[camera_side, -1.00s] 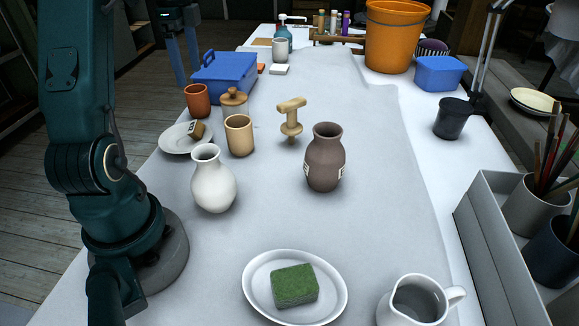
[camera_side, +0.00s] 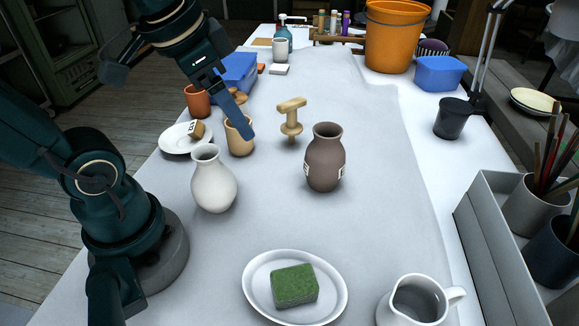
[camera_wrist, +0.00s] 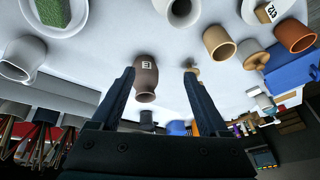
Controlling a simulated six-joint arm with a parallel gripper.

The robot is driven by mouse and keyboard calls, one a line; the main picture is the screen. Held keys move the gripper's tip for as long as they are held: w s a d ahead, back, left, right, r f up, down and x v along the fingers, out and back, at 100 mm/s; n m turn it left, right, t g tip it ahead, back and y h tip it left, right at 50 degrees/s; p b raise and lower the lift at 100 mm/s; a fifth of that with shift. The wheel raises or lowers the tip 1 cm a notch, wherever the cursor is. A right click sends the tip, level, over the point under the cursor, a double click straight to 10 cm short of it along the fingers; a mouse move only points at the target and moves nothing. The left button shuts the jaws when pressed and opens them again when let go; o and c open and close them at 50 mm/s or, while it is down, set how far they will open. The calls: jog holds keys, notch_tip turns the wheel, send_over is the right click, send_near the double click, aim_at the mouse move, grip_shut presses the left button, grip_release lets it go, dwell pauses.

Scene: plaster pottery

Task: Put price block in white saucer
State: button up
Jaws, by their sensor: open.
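The price block (camera_side: 196,130) is a small brown block with a pale price label. It rests tilted on a round white saucer (camera_side: 172,141) at the left of the table. In the wrist view the block (camera_wrist: 265,13) and saucer (camera_wrist: 284,9) are at the upper right. A second white dish, oval (camera_side: 256,297), holds a green sponge (camera_side: 295,285) at the front. My gripper (camera_side: 240,122) is open and empty, its fingers pointing down in front of the tan cup in the side view. In the wrist view both fingers (camera_wrist: 159,75) are spread, with nothing held between them.
A tan cup (camera_side: 239,143), white vase (camera_side: 213,183) and terracotta cup (camera_side: 198,100) stand near the saucer. A brown vase (camera_side: 324,160) and wooden stamp-like piece (camera_side: 291,122) stand mid-table. A white pitcher (camera_side: 417,302) is at front right. The centre-right cloth is clear.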

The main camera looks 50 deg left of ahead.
jog(key=shift+n+t+h, duration=0.4)
jog(key=shift+n+t, duration=0.1)
jog(key=shift+n, duration=0.3)
jog(key=s+d+f, duration=0.2)
jog(key=s+d, duration=0.1)
jog(key=shift+s+d+f, duration=0.1)
jog(key=shift+d+f, duration=0.05)
jog(key=shift+f, duration=0.05)
